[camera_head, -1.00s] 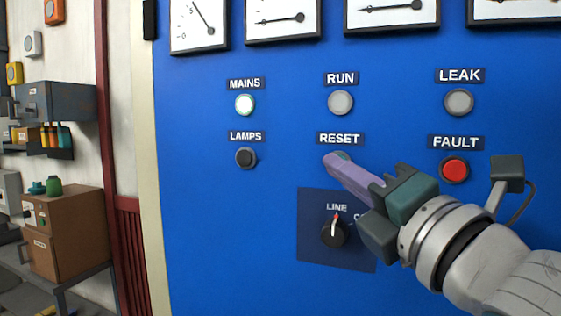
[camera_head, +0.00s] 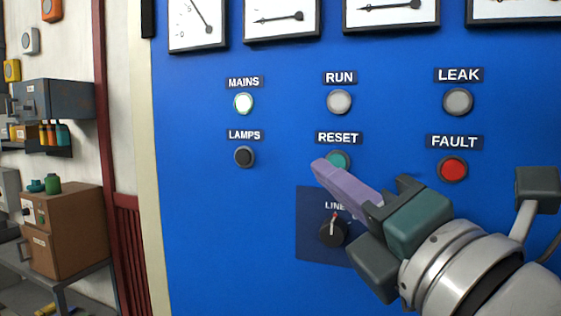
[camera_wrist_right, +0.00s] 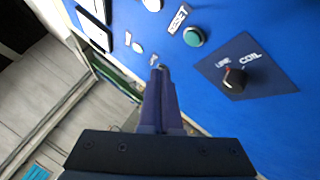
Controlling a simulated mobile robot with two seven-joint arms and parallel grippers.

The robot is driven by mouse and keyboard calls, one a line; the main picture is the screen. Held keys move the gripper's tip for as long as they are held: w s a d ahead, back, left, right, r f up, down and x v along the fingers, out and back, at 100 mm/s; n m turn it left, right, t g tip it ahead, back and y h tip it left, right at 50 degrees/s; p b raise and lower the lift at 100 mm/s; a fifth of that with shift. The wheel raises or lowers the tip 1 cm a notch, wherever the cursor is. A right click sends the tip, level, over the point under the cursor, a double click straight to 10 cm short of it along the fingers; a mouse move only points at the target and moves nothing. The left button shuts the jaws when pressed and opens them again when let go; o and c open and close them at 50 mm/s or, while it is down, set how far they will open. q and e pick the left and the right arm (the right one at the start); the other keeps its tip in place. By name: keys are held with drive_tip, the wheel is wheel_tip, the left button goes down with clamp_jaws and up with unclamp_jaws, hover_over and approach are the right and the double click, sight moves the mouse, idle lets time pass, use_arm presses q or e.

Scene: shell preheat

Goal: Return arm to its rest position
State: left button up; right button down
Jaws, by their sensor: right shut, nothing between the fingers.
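My right gripper (camera_head: 322,166) is shut and empty, its purple fingers together in front of the blue panel (camera_head: 200,220). Its tips are just left of and below the green RESET button (camera_head: 339,159), which is partly uncovered. In the right wrist view the shut fingers (camera_wrist_right: 160,72) point up the picture, and the RESET button (camera_wrist_right: 193,36) is clear of them to the right. The LINE switch (camera_head: 333,232) lies below the fingers, its label partly hidden by them. My left gripper is not in view.
The MAINS lamp (camera_head: 244,103) glows white-green. The FAULT lamp (camera_head: 453,169) is red; RUN (camera_head: 339,102) and LEAK (camera_head: 458,101) lamps are grey. The black LAMPS button (camera_head: 244,157) is at left. Gauges line the top. A brown box (camera_head: 65,232) stands on a bench at far left.

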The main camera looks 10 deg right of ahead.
idle(0.4)
drive_tip(key=s+d+f+m+g+h+p, duration=0.1)
drive_tip(key=s+d+f+m+g+h, duration=0.2)
drive_tip(key=f+m, duration=0.45)
drive_tip(key=s+d+f+m+g+h+p, duration=0.1)
drive_tip(key=s+d+f+m+g, duration=0.2)
drive_tip(key=s+f+m+g, duration=0.7)
drive_tip(key=s+m, duration=0.2)
drive_tip(key=s, duration=0.2)
drive_tip(key=s+f+m+g+p, duration=0.1)
drive_tip(key=s+f+m+g, duration=0.1)
drive_tip(key=s+m, duration=0.3)
drive_tip(key=shift+s+a+f+g+y, duration=0.3)
drive_tip(key=shift+s+f+g, duration=0.1)
drive_tip(key=shift+s+g, duration=0.45)
drive_tip(key=c, duration=1.6)
unclamp_jaws()
